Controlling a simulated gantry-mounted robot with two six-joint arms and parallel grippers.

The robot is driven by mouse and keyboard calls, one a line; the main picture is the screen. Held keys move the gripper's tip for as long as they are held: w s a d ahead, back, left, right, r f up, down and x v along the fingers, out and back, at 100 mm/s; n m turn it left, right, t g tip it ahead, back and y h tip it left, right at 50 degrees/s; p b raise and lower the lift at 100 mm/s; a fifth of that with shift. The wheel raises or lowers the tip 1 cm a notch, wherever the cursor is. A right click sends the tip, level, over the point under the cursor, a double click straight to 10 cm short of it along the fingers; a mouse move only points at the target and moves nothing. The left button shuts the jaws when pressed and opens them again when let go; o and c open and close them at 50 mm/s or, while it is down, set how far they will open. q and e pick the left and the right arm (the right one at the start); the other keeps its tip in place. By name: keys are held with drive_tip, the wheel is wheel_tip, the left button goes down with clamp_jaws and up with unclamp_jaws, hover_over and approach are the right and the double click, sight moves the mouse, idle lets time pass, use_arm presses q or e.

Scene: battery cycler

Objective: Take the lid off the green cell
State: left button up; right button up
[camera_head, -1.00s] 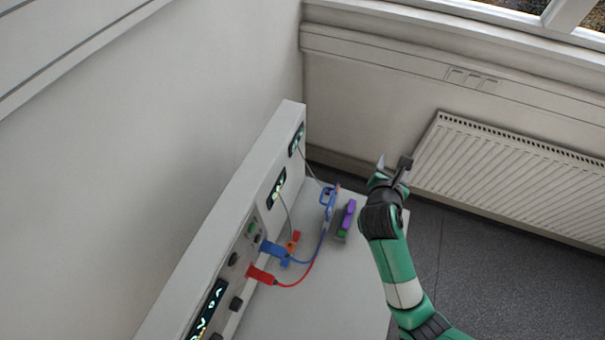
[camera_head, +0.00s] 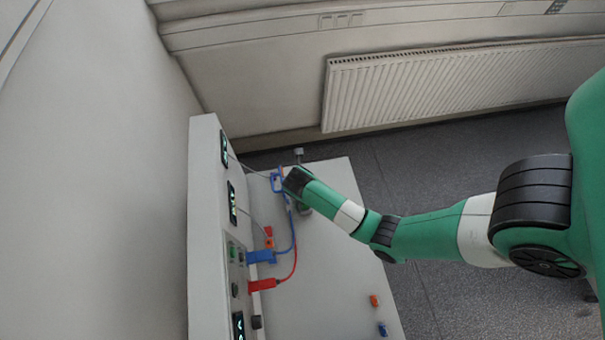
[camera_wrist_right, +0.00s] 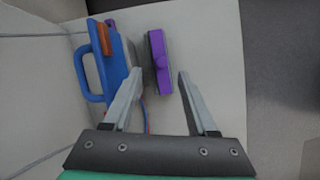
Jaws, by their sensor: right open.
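The purple lid (camera_wrist_right: 160,62) shows in the right wrist view, beyond and between the fingers of my right gripper (camera_wrist_right: 159,75). The gripper is open, and I see no finger closed on the lid. No green of the cell shows; a dark grey edge runs along the lid's left side. In the head view my right gripper (camera_head: 288,166) is over the far end of the bench, and the arm hides the cell and lid. My left gripper is not in view.
A blue handled piece with an orange part (camera_wrist_right: 92,70) stands close left of the lid. Red (camera_head: 263,284) and blue (camera_head: 262,257) plugs with cables sit on the cycler panel (camera_head: 205,240). Small orange (camera_head: 374,300) and blue (camera_head: 382,328) pieces lie on the bench (camera_head: 320,300).

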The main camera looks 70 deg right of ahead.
drive_tip(key=x, duration=0.5)
drive_tip(key=shift+s+d+b, duration=0.1)
drive_tip(key=shift+b, duration=0.3)
drive_tip(key=shift+r, duration=0.1)
clamp_jaws()
